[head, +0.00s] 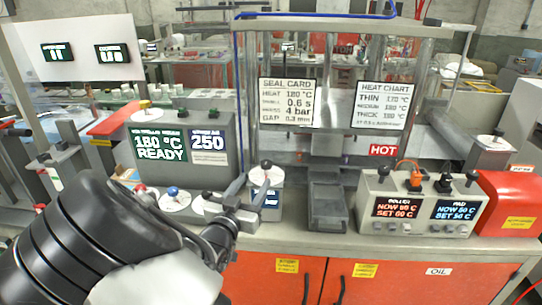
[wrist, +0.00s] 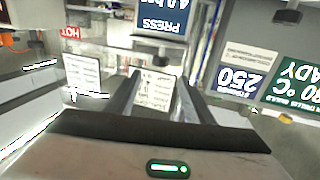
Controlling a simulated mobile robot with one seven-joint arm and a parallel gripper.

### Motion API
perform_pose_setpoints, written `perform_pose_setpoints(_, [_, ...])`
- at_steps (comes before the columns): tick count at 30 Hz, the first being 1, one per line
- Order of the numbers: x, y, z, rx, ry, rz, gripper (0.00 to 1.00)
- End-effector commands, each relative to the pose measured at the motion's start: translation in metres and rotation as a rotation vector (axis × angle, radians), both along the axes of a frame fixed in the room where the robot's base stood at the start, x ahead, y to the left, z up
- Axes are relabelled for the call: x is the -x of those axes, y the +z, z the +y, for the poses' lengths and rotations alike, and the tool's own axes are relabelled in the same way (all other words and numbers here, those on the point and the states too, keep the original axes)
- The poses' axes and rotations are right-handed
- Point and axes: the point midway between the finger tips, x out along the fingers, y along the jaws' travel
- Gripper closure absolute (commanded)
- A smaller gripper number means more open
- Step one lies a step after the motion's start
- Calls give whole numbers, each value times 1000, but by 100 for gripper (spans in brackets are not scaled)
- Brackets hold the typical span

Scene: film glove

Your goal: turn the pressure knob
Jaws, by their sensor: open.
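The pressure unit (head: 267,196) is a small pale housing with a dark blue display, left of the grey tray in the head view. A black round-topped knob (head: 266,164) stands on its top. My gripper (head: 252,192) is at the unit's left front, its fingers apart and overlapping the unit in the picture. In the wrist view the blue PRESS display (wrist: 163,18) shows upside down at the top, beyond my open, empty gripper (wrist: 158,80). Its end is cut off by the frame. I cannot tell whether a finger touches the unit or knob.
Left are a grey heater box (head: 185,145) and a blue-knobbed disc (head: 173,198). Right are a grey tray (head: 328,205), a roller control box (head: 418,205) and a red housing (head: 508,203). A metal frame (head: 243,90) rises behind. Red cabinets (head: 385,280) stand below.

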Motion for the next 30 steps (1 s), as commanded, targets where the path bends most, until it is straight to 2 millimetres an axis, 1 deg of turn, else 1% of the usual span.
perform_pose_setpoints(1, [-10, 0, -4, 1, -3, -2, 52])
perform_pose_setpoints(12, [-88, 0, -25, 0, -2, 2, 52])
perform_pose_setpoints(18, [-125, 0, -34, 0, -1, 3, 52])
perform_pose_setpoints(21, [-137, 0, -37, -1, 0, 2, 52])
perform_pose_setpoints(24, [-145, 0, -39, -1, 0, 3, 52])
perform_pose_setpoints(30, [-149, 0, -40, -1, 1, 3, 52])
